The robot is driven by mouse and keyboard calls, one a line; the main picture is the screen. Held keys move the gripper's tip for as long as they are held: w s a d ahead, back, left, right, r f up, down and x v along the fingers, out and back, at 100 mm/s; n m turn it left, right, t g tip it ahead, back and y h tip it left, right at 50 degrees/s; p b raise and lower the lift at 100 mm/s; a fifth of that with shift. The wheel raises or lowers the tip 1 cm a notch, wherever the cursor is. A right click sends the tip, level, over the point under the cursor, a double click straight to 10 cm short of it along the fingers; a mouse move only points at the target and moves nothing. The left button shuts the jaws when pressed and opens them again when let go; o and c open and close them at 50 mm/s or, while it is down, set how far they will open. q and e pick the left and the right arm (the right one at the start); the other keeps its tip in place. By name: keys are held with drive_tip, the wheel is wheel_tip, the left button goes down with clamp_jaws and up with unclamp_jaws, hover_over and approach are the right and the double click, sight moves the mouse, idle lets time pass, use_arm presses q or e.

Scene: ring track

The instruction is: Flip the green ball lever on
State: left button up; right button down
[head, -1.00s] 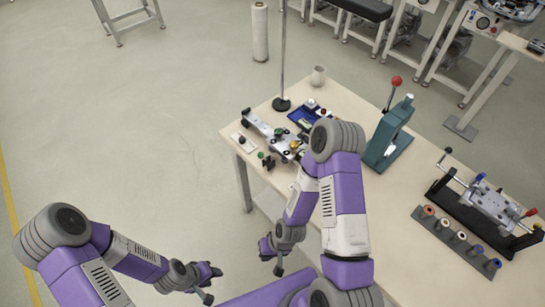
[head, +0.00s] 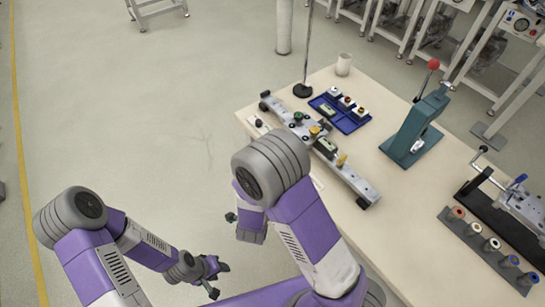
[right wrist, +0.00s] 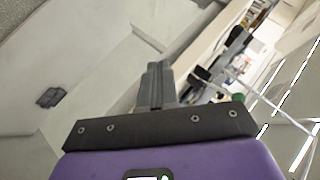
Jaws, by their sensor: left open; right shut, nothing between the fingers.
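A long metal rail fixture (head: 357,183) with several small knobs lies along the table's left side. A small dark green ball (head: 298,117) shows near its far part; I cannot tell its lever's position. A green ball (right wrist: 238,98) also shows in the right wrist view, partly hidden by the edge of my gripper mount. My left gripper (head: 217,281) is open and empty, low at the left, away from the table. My right gripper is mostly hidden by my arm in the head view; in the right wrist view its fingers (right wrist: 155,85) are shut and empty, apart from the ball.
A blue tray (head: 346,124) with small parts stands behind the rail. A teal press (head: 408,135) with a red-knobbed handle, a black-based fixture (head: 505,215) and a rack of spools (head: 470,238) stand to the right. A thin pole (head: 307,45) and a cup (head: 343,64) are at the back.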

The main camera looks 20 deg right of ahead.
use_arm(q)
wheel_tip(320, 180, down, 4)
drive_tip(key=b, duration=0.3)
drive_tip(key=shift+f, duration=0.25)
use_arm(e)
wheel_tip(320, 180, up, 10)
drive_tip(key=s+a+m+t+h, duration=0.1)
drive_tip(key=a+m+t+h, duration=0.1)
drive_tip(key=m+h, duration=0.3)
drive_tip(key=m+t, duration=0.1)
drive_tip(key=m, duration=0.3)
drive_tip(key=shift+s+a+t, duration=0.2)
drive_tip(key=shift+s+t, duration=0.1)
use_arm(q)
drive_tip(key=shift+f+b, duration=1.05)
drive_tip(key=shift+b, duration=0.2)
use_arm(e)
drive_tip(key=r+x, duration=0.1)
drive_tip(key=x, duration=1.2)
drive_tip(key=shift+w+d, duration=0.35)
drive_tip(key=shift+r, duration=0.2)
